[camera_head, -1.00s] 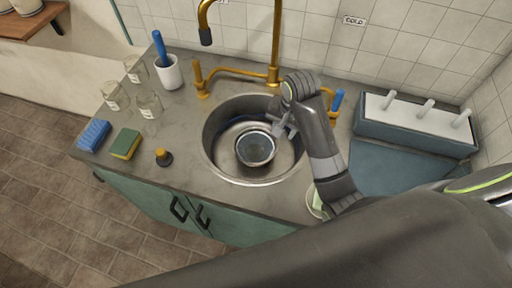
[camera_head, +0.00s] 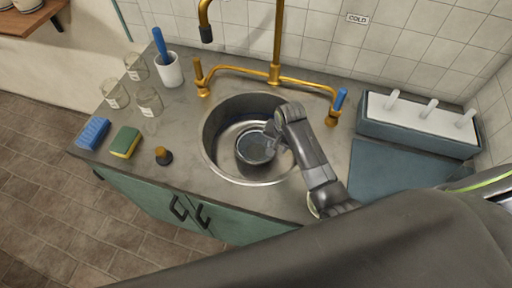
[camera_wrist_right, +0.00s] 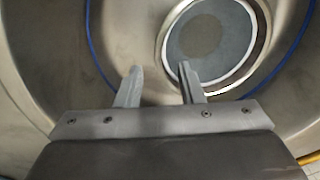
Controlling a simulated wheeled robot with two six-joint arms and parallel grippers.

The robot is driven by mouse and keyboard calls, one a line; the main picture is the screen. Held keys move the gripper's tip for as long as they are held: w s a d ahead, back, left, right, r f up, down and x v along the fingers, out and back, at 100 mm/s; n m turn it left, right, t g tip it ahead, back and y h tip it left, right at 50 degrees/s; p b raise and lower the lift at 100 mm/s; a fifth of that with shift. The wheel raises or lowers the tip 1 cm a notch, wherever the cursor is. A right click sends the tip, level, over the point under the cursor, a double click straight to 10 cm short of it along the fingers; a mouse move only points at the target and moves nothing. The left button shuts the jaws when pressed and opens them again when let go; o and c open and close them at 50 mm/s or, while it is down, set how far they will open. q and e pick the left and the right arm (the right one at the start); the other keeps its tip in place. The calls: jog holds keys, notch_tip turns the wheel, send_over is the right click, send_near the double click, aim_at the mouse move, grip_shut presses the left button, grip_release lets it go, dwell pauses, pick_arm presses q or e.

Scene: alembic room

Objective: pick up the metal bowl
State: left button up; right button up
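The metal bowl (camera_head: 252,152) sits upright in the round sink (camera_head: 212,160), with a dark blue-grey inside and a bright rim. My right gripper (camera_head: 270,134) reaches down into the sink at the bowl's right rim. In the right wrist view the gripper (camera_wrist_right: 159,68) is open and empty. One finger overlaps the inside of the bowl (camera_wrist_right: 205,38) and the other is outside it, so part of the rim lies between them in the picture. I cannot tell whether the fingers touch it. My left gripper is not in view.
A brass tap (camera_head: 274,72) rises behind the sink. Glass jars (camera_head: 148,101), a white cup (camera_head: 170,70) with a blue-handled tool, a blue sponge (camera_head: 92,133), a green-yellow sponge (camera_head: 125,142) and a small stopper (camera_head: 163,156) stand left. A blue rack (camera_head: 415,128) is at right.

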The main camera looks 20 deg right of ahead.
jog(key=shift+w+a+f, duration=0.1)
jog(key=shift+w+f, duration=0.05)
jog(key=shift+f, duration=0.7)
jog(key=shift+w+a+f, duration=0.1)
jog(key=shift+w+f, duration=0.05)
jog(key=shift+f, duration=0.75)
jog(key=shift+w+f, duration=0.15)
jog(key=shift+f, duration=0.7)
grip_shut()
jog(key=shift+r, duration=0.1)
